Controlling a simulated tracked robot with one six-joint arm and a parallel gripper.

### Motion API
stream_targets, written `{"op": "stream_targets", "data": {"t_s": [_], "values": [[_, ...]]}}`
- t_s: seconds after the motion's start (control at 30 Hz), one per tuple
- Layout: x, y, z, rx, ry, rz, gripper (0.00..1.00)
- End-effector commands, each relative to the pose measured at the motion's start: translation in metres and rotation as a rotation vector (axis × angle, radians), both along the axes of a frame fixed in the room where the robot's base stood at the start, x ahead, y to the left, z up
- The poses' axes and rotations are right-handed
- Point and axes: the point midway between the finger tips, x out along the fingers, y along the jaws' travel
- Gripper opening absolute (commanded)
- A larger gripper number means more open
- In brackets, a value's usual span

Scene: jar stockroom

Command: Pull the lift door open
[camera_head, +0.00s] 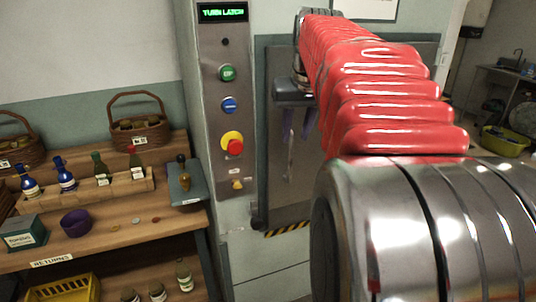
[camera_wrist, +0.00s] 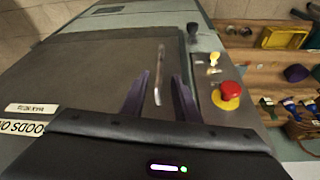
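The lift door is a dark grey metal panel (camera_head: 330,190), partly hidden by my red-sleeved arm; it fills much of the wrist view (camera_wrist: 75,85) and looks shut. A thin metal handle bar (camera_wrist: 159,75) on it shows between my fingers. My gripper (camera_wrist: 160,92) is open, its two purple fingers on either side of the bar with visible gaps; I cannot tell the depth between them. In the head view my gripper (camera_head: 296,135) is in front of the door's left part. A dark knob-like piece (camera_head: 258,215) is at the door's lower left edge; it also shows in the wrist view (camera_wrist: 193,31).
A wooden shelf unit (camera_head: 120,215) with bottles and baskets stands further left. A sink area (camera_head: 505,75) lies beyond at right.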

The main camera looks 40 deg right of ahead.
Motion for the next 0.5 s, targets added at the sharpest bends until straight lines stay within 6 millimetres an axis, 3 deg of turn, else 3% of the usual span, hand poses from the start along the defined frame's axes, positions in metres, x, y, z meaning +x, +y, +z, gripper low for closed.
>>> {"op": "stream_targets", "data": {"t_s": [0.5], "values": [[0.027,-0.014,-0.075,0.002,0.001,0.0,0.29]]}}
